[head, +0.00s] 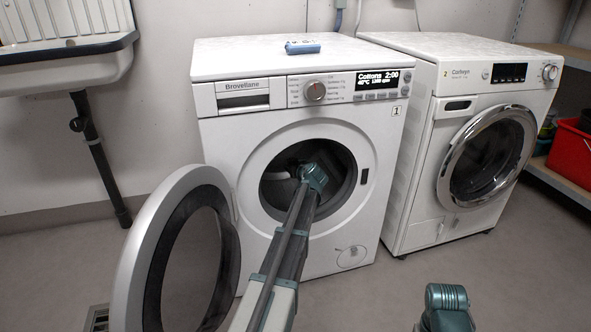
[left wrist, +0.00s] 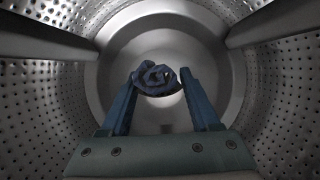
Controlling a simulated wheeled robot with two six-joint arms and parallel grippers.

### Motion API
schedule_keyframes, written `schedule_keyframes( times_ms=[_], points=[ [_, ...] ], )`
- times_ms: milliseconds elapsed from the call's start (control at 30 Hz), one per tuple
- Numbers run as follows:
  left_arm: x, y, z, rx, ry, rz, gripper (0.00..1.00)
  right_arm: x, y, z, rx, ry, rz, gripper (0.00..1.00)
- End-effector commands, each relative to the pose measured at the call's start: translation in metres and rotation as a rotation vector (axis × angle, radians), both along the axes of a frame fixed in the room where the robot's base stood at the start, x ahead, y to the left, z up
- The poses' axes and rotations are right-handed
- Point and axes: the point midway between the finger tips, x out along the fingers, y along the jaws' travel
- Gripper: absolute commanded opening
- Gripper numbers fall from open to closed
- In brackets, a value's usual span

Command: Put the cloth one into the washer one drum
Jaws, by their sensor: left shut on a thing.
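Washer one (head: 225,131), marked "1" and "Brovetlane", stands in the middle of the head view with its round door (head: 128,268) swung wide open to the left. My left arm reaches through its opening. In the left wrist view, my left gripper (left wrist: 158,86) is inside the perforated metal drum (left wrist: 40,100), shut on a rolled dark blue cloth (left wrist: 153,76). The cloth is held at the fingertips, in front of the drum's back wall. The head view does not show the cloth in the drum.
A blue rolled item (head: 303,47) lies on top of washer one. A second washer (head: 412,190), marked "2", stands to the right with its door shut. A sink (head: 70,50) hangs at the left; a red crate (head: 570,155) sits on a shelf at the right.

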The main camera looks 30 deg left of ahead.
Motion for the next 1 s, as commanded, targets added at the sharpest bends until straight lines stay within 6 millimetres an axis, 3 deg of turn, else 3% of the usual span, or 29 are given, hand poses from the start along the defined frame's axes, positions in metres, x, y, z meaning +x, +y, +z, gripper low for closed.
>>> schedule_keyframes(
  times_ms=[467, 500, 600, 667, 1000],
  points=[
    [0.0003, 0.0003, -0.0001, 0.0, 0.0, 0.0, 0.03, 0.0, 0.0, -0.0001, 0.0, 0.0, 0.0, 0.94],
    [0.0002, 0.0004, -0.0001, 0.0, 0.0, 0.0, 0.68, 0.0, 0.0, -0.0001, 0.0, 0.0, 0.0, 0.94],
    [0.0002, 0.0004, -0.0001, 0.0, 0.0, 0.0, 0.86, 0.0, 0.0, -0.0001, 0.0, 0.0, 0.0, 0.94],
    [0.0002, 0.0004, -0.0001, 0.0, 0.0, 0.0, 0.97, 0.0, 0.0, -0.0001, 0.0, 0.0, 0.0, 0.94],
    [-0.0018, -0.0017, 0.0015, 0.0, 0.0, 0.0, 0.98, 0.0, -0.0001, 0.0015, 0.0, 0.0, 0.0, 0.94]
  ],
)
